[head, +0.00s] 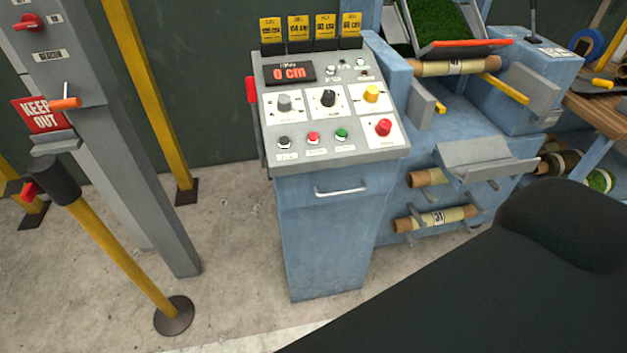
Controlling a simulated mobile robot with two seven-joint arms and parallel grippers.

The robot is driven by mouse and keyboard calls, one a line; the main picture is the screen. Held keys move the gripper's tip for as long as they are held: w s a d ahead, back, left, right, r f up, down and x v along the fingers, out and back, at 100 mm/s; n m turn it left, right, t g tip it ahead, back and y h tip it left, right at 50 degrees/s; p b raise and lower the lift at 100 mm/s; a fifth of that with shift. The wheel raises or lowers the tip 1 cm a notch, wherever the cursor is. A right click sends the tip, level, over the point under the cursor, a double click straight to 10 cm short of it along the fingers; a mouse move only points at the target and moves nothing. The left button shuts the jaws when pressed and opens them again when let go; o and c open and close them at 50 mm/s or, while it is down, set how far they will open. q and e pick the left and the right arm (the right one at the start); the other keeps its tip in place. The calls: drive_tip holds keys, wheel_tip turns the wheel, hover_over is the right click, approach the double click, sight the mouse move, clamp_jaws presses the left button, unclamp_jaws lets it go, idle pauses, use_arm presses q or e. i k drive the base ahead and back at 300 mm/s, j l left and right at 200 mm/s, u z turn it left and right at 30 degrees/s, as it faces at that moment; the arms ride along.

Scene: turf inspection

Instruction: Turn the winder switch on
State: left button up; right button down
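A control console (325,225) with a blue cabinet stands in the middle of the head view. Its sloped grey panel carries a display (289,73) reading "0 cm" in red. Below the display are a grey knob (283,102), a black knob (328,97) and a yellow knob (371,93). A red mushroom-shaped button (383,127) is at the right. Black (284,143), red (313,138) and green (341,134) buttons line the bottom. The labels are too small to read, so I cannot tell which control is the winder switch. Neither gripper is in view.
A grey post (135,165) with a red switch (27,23) and a "KEEP OUT" sign (42,114) stands left. A yellow barrier post (120,255) is in front. A blue machine (440,130) with rolls adjoins the console at right. Bare concrete floor (235,265) lies left of the console.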

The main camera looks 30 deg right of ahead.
sight(383, 128)
drive_tip(key=z, duration=1.35)
